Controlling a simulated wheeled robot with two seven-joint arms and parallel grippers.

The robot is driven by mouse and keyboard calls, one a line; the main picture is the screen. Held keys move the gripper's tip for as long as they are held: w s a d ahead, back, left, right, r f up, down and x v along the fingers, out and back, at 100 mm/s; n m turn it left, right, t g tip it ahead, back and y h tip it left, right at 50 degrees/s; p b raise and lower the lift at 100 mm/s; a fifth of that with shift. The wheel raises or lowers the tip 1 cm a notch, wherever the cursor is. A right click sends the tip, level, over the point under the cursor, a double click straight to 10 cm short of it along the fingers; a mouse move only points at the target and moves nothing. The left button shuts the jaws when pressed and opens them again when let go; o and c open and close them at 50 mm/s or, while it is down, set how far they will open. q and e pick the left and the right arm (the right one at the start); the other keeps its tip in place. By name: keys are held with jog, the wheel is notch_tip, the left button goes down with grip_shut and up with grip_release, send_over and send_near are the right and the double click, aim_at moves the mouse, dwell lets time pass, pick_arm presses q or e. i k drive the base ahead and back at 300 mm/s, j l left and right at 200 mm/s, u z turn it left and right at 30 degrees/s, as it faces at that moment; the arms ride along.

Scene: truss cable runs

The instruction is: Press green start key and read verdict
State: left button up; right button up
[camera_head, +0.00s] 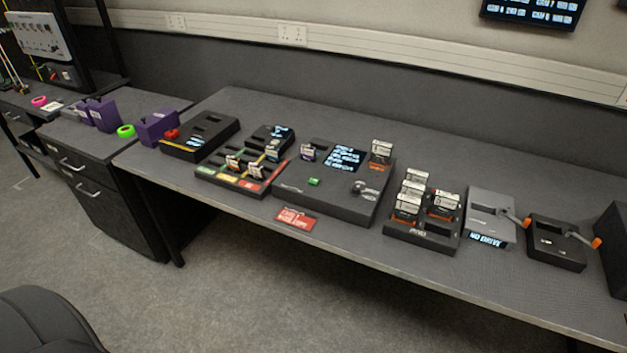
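A green key (314,182) sits on the front left part of a dark console (340,204) at the middle of the bench. A lit screen (345,159) stands at the console's back with several lines of white text, too small to read. A grey knob or lever (362,188) is to the right of the key. Neither of my grippers shows in the head view.
A red sign (295,219) lies at the bench's front edge. Left are a tray with coloured slots (238,182) and purple boxes (157,127). A chair (45,322) is at lower left.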

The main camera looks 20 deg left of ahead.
aim_at(314, 182)
jog(key=i+l, duration=0.15)
jog(key=l, duration=0.25)
jog(key=i+l, duration=0.1)
jog(key=l, duration=0.35)
jog(key=i+l, duration=0.15)
jog(key=l, duration=0.25)
jog(key=i+l, duration=0.15)
jog(key=l, duration=0.3)
jog(key=u, duration=1.75)
